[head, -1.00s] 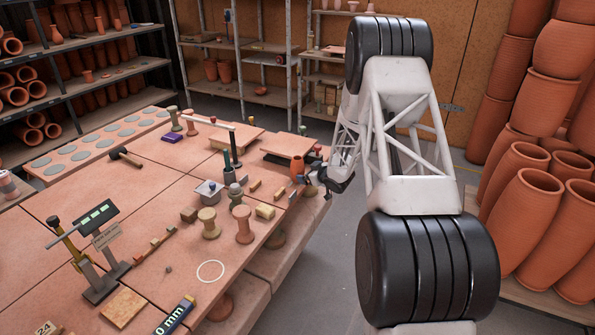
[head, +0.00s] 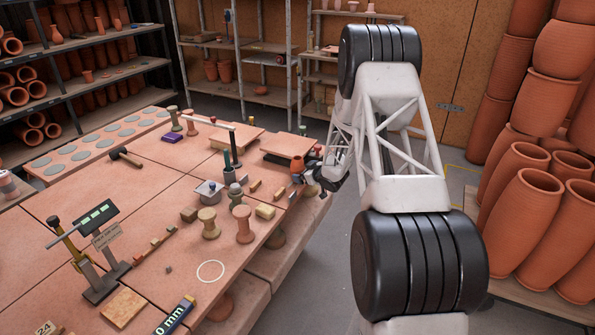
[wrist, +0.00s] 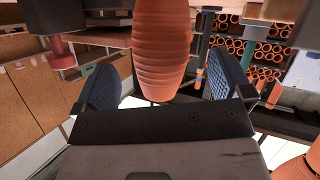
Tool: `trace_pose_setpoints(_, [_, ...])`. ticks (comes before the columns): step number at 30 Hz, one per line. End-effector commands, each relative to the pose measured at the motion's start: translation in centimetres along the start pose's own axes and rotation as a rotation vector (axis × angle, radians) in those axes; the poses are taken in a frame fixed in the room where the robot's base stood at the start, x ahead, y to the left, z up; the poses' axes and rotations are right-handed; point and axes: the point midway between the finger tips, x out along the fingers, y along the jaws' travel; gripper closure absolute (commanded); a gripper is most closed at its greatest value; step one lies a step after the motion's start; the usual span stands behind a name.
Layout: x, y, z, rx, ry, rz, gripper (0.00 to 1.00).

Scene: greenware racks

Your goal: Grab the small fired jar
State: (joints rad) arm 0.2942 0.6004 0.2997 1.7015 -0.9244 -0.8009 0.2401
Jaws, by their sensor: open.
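The small fired jar (head: 297,164) is orange-brown and stands near the far right edge of the table in the head view. In the wrist view the jar (wrist: 162,45) has a ribbed wall and fills the top middle of the picture. My gripper (wrist: 165,82) is open, with one blue textured finger pad on each side of the jar. Gaps show between the pads and the jar's wall. In the head view my gripper (head: 308,178) is right beside the jar and partly covers it.
A board on a raised block (head: 287,144) lies close behind the jar. A dark pot with tools (head: 230,175), a grey box (head: 208,192) and clay spools (head: 244,223) stand to the left.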

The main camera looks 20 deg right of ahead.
Motion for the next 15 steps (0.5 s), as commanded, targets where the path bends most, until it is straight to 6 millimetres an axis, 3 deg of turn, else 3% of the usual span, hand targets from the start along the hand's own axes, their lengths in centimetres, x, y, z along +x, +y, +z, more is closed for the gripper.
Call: trace_pose_setpoints(15, [4.2, -0.1, 0.1, 0.0, 0.0, -0.001, 0.03])
